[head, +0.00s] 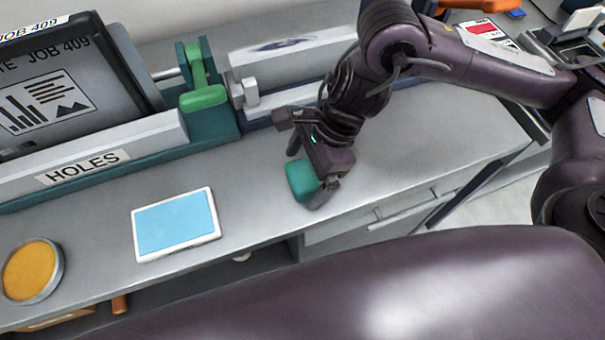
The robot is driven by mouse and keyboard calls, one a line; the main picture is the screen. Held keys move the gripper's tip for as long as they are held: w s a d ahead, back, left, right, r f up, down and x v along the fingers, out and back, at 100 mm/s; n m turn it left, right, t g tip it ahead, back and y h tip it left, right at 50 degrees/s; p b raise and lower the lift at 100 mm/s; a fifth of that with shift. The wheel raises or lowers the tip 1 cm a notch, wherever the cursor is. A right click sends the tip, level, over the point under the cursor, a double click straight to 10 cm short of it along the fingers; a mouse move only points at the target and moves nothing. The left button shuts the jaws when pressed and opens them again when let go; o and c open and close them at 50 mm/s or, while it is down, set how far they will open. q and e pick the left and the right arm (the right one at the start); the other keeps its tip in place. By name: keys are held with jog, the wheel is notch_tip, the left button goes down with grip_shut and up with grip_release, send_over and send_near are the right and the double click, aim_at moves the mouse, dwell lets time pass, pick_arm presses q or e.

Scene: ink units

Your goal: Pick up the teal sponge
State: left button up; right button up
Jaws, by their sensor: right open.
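The teal sponge (301,180) is a small rounded block on the grey worktop, right of the middle of the head view and near the front edge. My right gripper (318,184) is over the sponge's right side, with its fingers pointing down at the worktop. It is open. One finger is close to the right of the sponge, and the gripper body hides part of the sponge's top right. I cannot tell whether a finger touches it. My left gripper is not in view.
A blue pad in a white frame (176,226) and a round orange tin (32,272) lie left of the sponge. A teal and grey punch fixture labelled HOLES (85,168) stands behind. Drawers (390,213) are below the front edge. Worktop right of the gripper is clear.

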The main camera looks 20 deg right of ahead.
aim_at(303, 175)
jog(key=shift+a+f, duration=0.35)
jog(key=shift+f, duration=0.3)
jog(key=c, duration=1)
jog(key=shift+r, duration=0.1)
jog(key=shift+c, duration=0.2)
jog(key=shift+r, duration=0.45)
notch_tip(303, 175, up, 19)
jog(key=p, duration=0.2)
